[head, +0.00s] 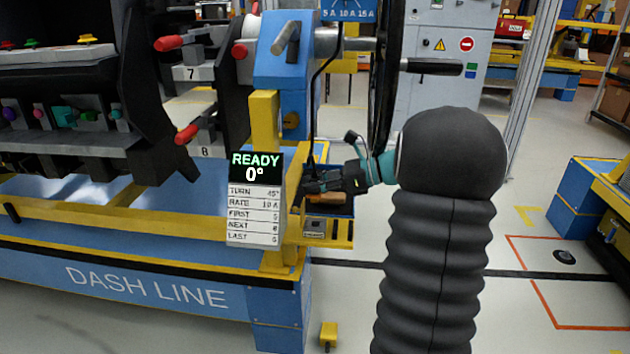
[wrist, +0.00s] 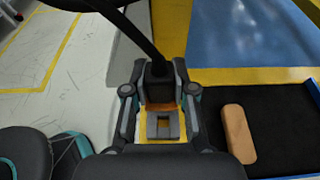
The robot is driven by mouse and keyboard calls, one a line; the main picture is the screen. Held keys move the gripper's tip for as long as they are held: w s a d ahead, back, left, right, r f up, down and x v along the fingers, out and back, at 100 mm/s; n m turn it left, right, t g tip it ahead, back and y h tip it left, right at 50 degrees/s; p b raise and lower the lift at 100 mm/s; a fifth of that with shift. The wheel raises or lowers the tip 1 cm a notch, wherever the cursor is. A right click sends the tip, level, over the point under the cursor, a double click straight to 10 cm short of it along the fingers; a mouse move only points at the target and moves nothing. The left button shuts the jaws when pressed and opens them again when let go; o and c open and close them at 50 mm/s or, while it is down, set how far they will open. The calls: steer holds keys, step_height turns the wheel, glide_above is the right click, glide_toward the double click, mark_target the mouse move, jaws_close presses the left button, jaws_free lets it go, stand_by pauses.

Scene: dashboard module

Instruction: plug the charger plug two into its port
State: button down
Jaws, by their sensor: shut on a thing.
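My gripper (head: 314,184) reaches in from the right beside the yellow post in the head view. In the wrist view its two fingers (wrist: 159,98) are shut on a black plug (wrist: 157,72), with a black cable running up from it. The cable (head: 312,105) also hangs down to my gripper in the head view. A grey socket block (wrist: 163,126) with a dark slot sits on a yellow plate close to the fingers in the wrist view. I cannot tell whether the plug touches it. A grey unit (head: 314,228) shows below my gripper in the head view.
A tan block (wrist: 238,134) lies in a black tray (wrist: 284,104) right of the fingers. A sign (head: 255,200) reading READY 0° stands left of my gripper. A dark wheel with a handle (head: 434,66) rises behind.

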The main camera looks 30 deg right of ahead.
mark_target(303, 205)
steer(key=shift+f+b, duration=1.1)
steer(key=shift+f, duration=1.8)
steer(key=shift+d+p, duration=0.1)
steer(key=shift+p, duration=1)
steer(key=shift+f+b, duration=0.5)
steer(key=shift+f, duration=1.05)
steer(key=c, duration=0.9)
jaws_free()
steer(key=shift+o, duration=0.2)
steer(key=v, duration=1.2)
